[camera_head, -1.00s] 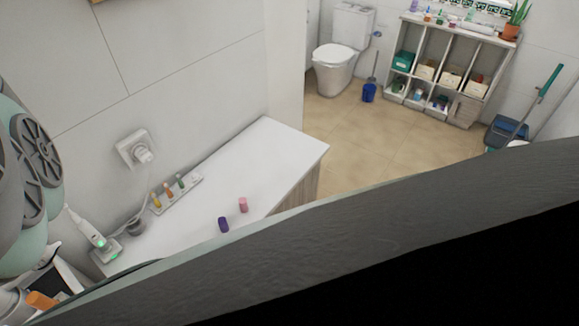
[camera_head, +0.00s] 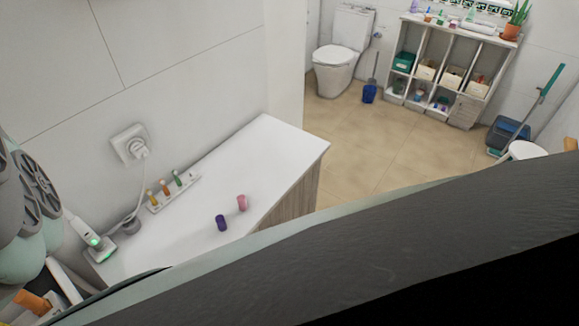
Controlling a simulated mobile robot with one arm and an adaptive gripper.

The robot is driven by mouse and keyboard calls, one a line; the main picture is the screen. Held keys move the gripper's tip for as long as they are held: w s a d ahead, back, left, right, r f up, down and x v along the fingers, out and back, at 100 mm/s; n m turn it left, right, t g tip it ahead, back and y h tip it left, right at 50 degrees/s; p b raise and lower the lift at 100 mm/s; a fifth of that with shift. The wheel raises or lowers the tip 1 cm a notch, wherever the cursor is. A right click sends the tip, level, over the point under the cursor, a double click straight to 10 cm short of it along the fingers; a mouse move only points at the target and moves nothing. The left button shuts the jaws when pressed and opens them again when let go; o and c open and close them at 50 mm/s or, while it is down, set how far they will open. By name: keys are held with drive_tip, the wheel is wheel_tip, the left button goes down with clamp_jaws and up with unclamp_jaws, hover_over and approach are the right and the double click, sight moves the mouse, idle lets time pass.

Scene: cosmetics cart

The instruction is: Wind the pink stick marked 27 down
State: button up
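A small pink stick (camera_head: 242,203) stands on the white cabinet top (camera_head: 245,160), near its front edge. No marking on it can be read at this size. A purple stick (camera_head: 221,223) stands just left of it and closer to me, apart from it. My gripper cannot be made out in this view. Only rounded grey-green parts, likely of my arm, show at the left edge, well away from the pink stick. A large dark part, likely mine, covers the lower right.
A white tray (camera_head: 157,207) with several small coloured sticks lies along the wall. A charger with a green light (camera_head: 97,245) stands at the cabinet's near left end. A wall plug (camera_head: 131,147) has a cord. Tiled floor beyond is open, before a toilet (camera_head: 340,58) and shelf (camera_head: 440,70).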

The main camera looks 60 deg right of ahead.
drive_tip(key=shift+o, duration=0.4)
clamp_jaws()
